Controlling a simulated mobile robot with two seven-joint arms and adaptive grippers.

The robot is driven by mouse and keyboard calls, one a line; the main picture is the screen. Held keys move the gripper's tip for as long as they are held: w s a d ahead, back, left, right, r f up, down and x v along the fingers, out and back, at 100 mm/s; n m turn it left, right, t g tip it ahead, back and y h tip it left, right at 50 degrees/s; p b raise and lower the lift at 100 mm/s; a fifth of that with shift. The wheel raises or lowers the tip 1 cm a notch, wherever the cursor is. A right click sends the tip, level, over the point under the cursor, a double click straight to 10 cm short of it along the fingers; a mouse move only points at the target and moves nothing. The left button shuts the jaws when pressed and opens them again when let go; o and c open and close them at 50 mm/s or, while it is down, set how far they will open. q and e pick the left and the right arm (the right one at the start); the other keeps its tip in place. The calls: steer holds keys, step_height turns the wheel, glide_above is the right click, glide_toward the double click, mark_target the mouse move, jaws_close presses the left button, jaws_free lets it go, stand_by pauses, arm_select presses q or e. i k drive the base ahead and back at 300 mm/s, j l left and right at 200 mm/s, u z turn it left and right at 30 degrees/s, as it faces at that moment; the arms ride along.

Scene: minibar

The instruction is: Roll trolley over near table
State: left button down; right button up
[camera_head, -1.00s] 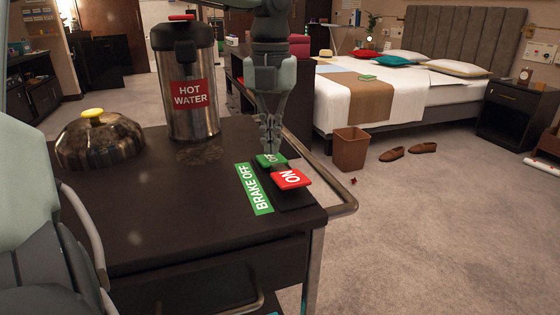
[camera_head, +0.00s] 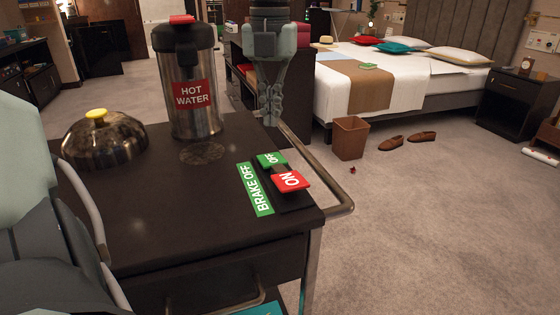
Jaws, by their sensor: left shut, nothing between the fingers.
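The dark trolley (camera_head: 140,220) stands close in front of me, with a metal push rail (camera_head: 325,175) along its right side. On its top are a BRAKE OFF label (camera_head: 261,190) and a brake switch with a green OFF end (camera_head: 271,160) and a red ON end (camera_head: 290,181). My left gripper (camera_head: 271,122) is shut and empty, pointing down just beyond the green end and near the rail, apart from the switch. My right gripper is not in view. I cannot tell which table the task means.
A hot water flask (camera_head: 186,75) and a domed lid (camera_head: 103,140) stand on the trolley. On the carpet to the right are a brown bin (camera_head: 350,138) and shoes (camera_head: 421,137). Beyond are a bed (camera_head: 400,85) and a nightstand (camera_head: 517,105). Carpet at right front is clear.

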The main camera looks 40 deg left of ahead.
mark_target(200, 188)
steer(key=k+l, duration=0.55)
steer(key=l, duration=0.15)
steer(key=k+l, duration=0.6)
steer(key=l, duration=0.15)
